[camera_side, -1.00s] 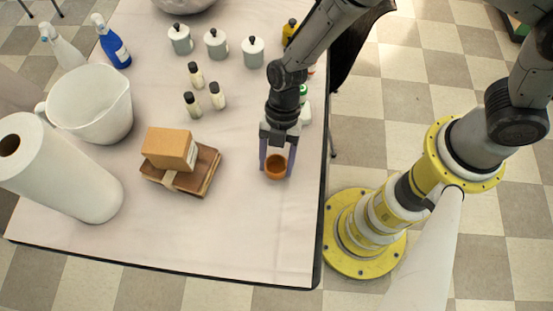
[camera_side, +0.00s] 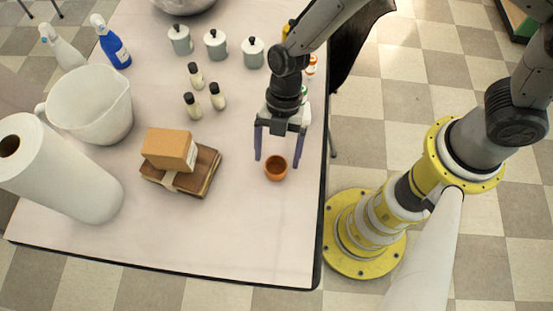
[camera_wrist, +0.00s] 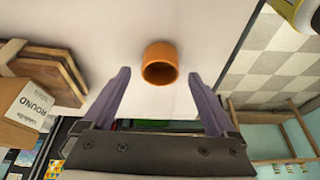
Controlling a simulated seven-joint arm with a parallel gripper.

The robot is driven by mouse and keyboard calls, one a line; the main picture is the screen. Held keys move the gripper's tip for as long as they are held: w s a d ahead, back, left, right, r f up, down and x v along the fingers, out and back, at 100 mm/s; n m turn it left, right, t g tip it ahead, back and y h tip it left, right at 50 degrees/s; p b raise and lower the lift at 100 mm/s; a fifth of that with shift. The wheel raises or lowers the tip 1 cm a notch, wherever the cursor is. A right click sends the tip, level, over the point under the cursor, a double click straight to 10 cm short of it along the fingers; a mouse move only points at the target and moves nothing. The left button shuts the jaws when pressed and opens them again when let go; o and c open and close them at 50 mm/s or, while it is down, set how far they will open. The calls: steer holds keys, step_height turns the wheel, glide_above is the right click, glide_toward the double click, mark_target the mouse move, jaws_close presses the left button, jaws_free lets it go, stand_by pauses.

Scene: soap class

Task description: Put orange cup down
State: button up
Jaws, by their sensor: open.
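The orange cup (camera_side: 276,169) stands upright on the table near its right edge. It also shows in the wrist view (camera_wrist: 160,64), with its open mouth facing the camera. My gripper (camera_side: 277,162) is open, with its two purple fingers spread wide. In the side view the fingertips are just behind the cup, on either side of it and apart from it. In the wrist view the cup lies beyond the fingertips (camera_wrist: 158,78), roughly centred between them.
A cardboard box (camera_side: 169,149) lies on brown boards (camera_side: 205,171) left of the cup. The table front (camera_side: 240,245) is clear.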

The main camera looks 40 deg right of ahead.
steer(key=w+d+r+m+t, duration=0.1)
steer(key=d+r+m+t, duration=0.1)
steer(key=d+r+m, duration=0.55)
steer(key=d+r+m+t, duration=0.25)
steer(key=d+r, duration=0.55)
steer(key=r, duration=0.7)
steer(key=s+d+r+m+t+h, duration=0.1)
steer(key=s+d+r+m+t, duration=0.1)
steer(key=s+d+m, duration=0.3)
steer(key=s+d+r+m+t+h, duration=0.2)
steer(key=s+d+r+m, duration=0.2)
steer(key=s+d+m, duration=0.2)
steer(key=d+m, duration=0.2)
steer(key=m, duration=0.2)
steer(key=shift+m, duration=0.4)
